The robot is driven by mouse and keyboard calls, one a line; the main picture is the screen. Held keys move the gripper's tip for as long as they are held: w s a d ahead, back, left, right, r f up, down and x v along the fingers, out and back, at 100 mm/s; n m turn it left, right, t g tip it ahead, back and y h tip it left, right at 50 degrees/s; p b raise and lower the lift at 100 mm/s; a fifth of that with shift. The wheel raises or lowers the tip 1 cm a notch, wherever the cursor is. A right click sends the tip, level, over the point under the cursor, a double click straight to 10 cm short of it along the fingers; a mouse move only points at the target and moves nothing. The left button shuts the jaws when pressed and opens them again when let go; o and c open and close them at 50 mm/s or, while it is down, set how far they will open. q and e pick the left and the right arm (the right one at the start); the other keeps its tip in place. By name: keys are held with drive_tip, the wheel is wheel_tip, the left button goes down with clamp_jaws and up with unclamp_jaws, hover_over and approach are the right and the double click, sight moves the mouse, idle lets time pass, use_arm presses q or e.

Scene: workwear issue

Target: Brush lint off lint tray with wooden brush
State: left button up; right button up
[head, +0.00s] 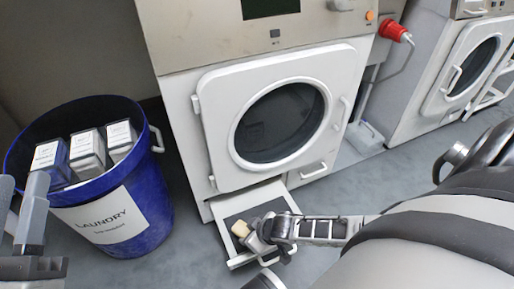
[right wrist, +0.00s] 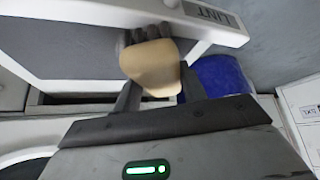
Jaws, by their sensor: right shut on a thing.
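The lint tray (head: 222,236) is pulled out at the bottom of the middle machine. In the right wrist view its white front wall (right wrist: 212,37) carries a LINT label, and its dark grey screen lies beside it. My right gripper (head: 254,233) is shut on the wooden brush (head: 240,229), over the tray. In the right wrist view the brush's pale wooden body (right wrist: 152,68) sits between the fingers, its dark bristles at the tray's front wall. I cannot tell whether they touch. No separate lint is discernible. My left gripper (head: 21,185) is open and empty at the left edge, partly cut off.
A blue laundry bin (head: 150,205) holding several white-and-blue boxes (head: 87,150) stands left of the tray. The machine's round door (head: 207,135) is shut above the tray. Another machine (head: 410,100) stands at right. Grey floor (head: 185,255) is clear between bin and tray.

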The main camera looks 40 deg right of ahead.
sight(244, 230)
drive_tip(key=shift+a, duration=0.1)
